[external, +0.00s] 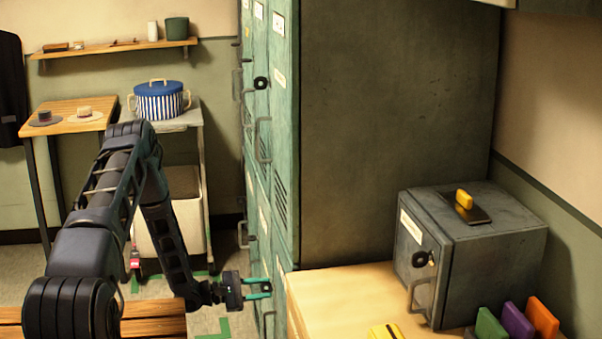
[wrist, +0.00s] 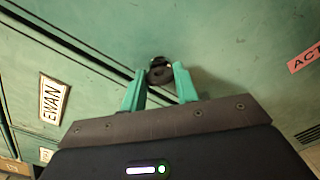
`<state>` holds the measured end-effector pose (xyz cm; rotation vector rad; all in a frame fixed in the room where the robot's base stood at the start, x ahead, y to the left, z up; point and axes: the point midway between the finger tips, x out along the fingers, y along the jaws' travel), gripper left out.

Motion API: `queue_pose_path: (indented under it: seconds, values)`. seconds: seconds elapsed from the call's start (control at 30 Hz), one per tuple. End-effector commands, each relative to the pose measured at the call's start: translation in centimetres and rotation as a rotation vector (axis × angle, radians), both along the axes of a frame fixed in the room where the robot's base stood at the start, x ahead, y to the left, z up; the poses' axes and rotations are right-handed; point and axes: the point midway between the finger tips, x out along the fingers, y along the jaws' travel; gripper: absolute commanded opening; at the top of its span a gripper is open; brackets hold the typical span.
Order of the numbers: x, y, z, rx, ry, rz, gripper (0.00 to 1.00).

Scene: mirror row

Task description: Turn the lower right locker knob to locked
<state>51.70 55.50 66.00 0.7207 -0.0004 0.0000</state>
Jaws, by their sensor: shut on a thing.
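The lower right locker knob (wrist: 160,68) is a small dark round knob on a green locker door (wrist: 230,60) in the wrist view. My gripper (wrist: 159,84) has its two teal fingertips on either side of the knob and is shut on it. In the external view my gripper (external: 268,288) reaches the lower right door of the green lockers (external: 265,180), low down near the counter. I cannot tell the knob's turn position.
A wooden counter (external: 325,285) stands just right of the lockers, with a grey lockbox (external: 480,250) on it. A wooden bench (external: 150,318) lies below my arm. A name plate reading EWAN (wrist: 53,99) is on the neighbouring door. An upper locker handle (external: 259,142) juts out above.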

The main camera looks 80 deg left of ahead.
Motion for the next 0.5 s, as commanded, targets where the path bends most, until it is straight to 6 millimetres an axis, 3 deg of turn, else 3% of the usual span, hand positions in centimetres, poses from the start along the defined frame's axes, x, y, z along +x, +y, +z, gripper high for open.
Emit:
queue_pose_path:
  seconds: [0.5]
  values:
    - [-0.04,-0.02,-0.04,0.477,0.001,0.001,0.07]
